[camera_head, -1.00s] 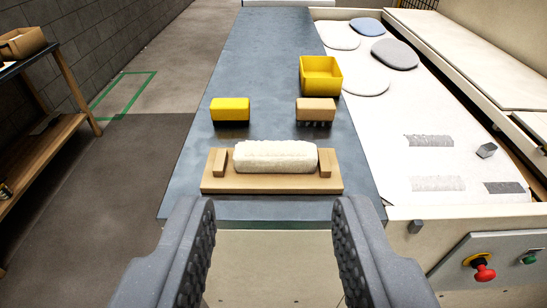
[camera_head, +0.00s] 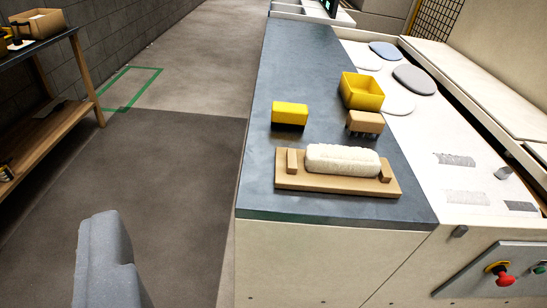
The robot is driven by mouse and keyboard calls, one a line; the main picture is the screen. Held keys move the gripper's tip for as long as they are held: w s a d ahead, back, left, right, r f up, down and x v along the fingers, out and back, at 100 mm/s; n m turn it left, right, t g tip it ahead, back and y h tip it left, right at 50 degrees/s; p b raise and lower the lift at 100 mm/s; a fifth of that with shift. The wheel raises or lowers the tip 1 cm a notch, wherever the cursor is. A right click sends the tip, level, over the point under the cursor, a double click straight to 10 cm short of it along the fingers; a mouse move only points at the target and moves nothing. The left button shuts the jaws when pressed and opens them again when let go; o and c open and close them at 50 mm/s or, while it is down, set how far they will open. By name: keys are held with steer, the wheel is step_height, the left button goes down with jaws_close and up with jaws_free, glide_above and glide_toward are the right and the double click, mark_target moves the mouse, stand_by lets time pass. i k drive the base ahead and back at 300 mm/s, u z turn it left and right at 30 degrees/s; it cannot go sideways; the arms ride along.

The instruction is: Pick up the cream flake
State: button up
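Nothing in view is plainly a cream flake. Cream-coloured candidates are a rough cream block (camera_head: 342,159) lying on a wooden tray (camera_head: 335,187) between two end blocks, and pale flat ovals (camera_head: 397,99) on the white surface to the right. I cannot tell which of them the name means. One grey finger of my gripper (camera_head: 104,255) shows at the lower left, over the floor and well apart from all of these. The other finger is out of view, so the opening is hidden. I see nothing held.
On the dark bench top (camera_head: 262,170) stand a yellow-topped block (camera_head: 290,112), a tan brush-like block (camera_head: 365,122) and an open yellow box (camera_head: 362,92). Blue (camera_head: 385,49) and grey (camera_head: 414,79) ovals lie right. A wooden shelf (camera_head: 45,140) stands left; the floor between is clear.

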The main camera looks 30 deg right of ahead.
mark_target(320, 158)
steer(key=u, duration=1.6)
steer(key=k, duration=1.5)
steer(key=z, duration=2.5)
steer(key=i, duration=1.05)
steer(key=u, duration=0.05)
